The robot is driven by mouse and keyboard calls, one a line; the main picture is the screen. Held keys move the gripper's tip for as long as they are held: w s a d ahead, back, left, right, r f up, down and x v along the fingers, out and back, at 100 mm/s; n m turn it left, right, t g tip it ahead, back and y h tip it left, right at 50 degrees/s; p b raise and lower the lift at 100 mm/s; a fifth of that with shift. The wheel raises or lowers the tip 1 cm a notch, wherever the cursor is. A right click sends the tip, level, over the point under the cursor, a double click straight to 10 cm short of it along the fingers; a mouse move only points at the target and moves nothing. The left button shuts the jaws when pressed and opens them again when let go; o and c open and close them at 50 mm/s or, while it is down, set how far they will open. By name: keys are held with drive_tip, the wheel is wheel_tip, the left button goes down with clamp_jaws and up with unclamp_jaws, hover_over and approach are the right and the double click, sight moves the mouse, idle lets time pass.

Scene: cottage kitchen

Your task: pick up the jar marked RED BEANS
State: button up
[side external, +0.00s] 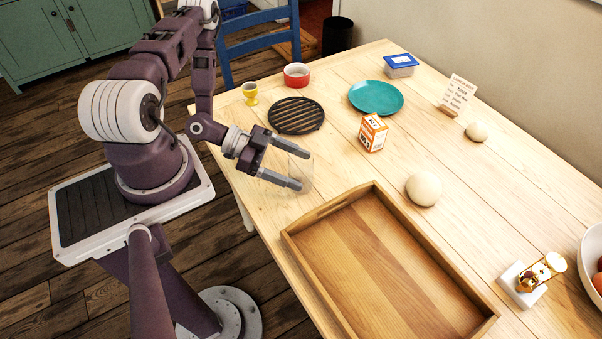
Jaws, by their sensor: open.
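My gripper (302,168) is low over the left part of the wooden table, with its two fingers apart and pointing right. A clear, see-through glass vessel (300,174) stands at the fingertips and appears to be between them. I cannot tell whether the fingers touch it. No label can be read on it, and its contents look empty or too faint to tell. I see no readable RED BEANS marking on anything in this view.
A wooden tray (430,251) lies just right of my gripper. A black trivet (296,115), an orange-white box (372,133), a teal plate (376,97) and a pale ball (424,188) lie beyond. A yellow cup (250,93) and red dish (296,75) stand behind.

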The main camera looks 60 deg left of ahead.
sight(312, 175)
drive_tip(key=x, duration=0.4)
drive_tip(key=shift+w+d+r, duration=0.1)
drive_tip(key=shift+d+r, duration=0.05)
drive_tip(key=shift+d, duration=0.3)
drive_tip(key=c, duration=1.6)
drive_tip(key=shift+o, duration=0.2)
drive_tip(key=shift+r, duration=0.15)
